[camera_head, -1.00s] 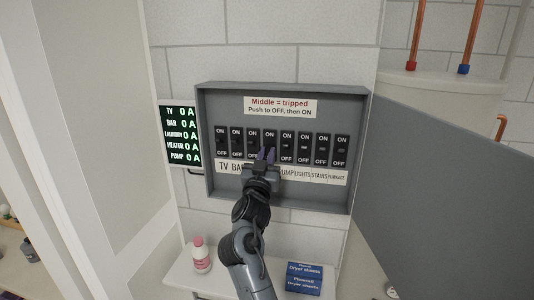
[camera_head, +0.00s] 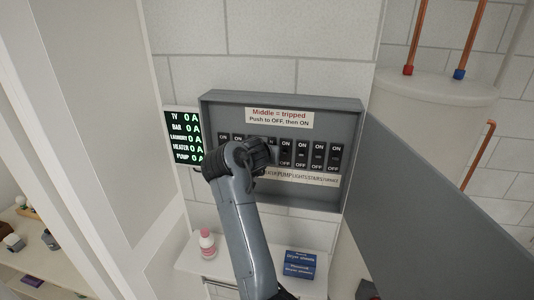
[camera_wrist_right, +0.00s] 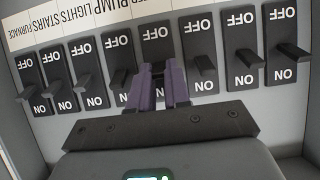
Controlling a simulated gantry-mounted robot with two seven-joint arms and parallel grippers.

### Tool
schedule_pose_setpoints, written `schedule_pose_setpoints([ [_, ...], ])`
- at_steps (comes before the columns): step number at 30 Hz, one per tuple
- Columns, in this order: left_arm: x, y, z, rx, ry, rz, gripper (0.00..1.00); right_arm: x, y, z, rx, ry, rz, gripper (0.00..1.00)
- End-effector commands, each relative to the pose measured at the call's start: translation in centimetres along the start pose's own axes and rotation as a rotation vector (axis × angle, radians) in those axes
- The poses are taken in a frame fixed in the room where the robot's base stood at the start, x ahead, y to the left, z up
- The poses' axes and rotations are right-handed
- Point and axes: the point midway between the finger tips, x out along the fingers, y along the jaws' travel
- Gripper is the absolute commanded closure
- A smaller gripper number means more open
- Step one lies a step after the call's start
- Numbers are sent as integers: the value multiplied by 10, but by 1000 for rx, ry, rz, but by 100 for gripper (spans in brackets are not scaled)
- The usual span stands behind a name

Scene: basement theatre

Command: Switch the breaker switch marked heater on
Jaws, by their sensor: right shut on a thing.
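The grey breaker panel (camera_head: 352,110) hangs on the block wall, with a row of black switches. In the right wrist view the row is upside down. There the heater switch (camera_wrist_right: 157,36), counted from the label order, shows its OFF end. I cannot tell the lever's position. In the head view my right wrist covers the heater switch and the gripper's fingers. My left gripper is out of view.
The display (camera_head: 184,137) left of the panel reads 0 A on every line, heater included. The open panel door (camera_head: 440,200) stands to the right.

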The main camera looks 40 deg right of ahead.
Motion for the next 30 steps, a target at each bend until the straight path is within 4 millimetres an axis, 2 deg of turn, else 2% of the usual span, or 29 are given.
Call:
schedule_pose_setpoints([
  [10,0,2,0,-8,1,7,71,0,0,-8,1,-151,-1,100],
  [26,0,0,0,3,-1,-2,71,1,0,-8,-1,-179,0,100],
  [27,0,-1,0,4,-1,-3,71,1,0,-8,-1,-179,0,82],
  [30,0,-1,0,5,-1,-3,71,1,0,-8,-1,-179,0,66],
])
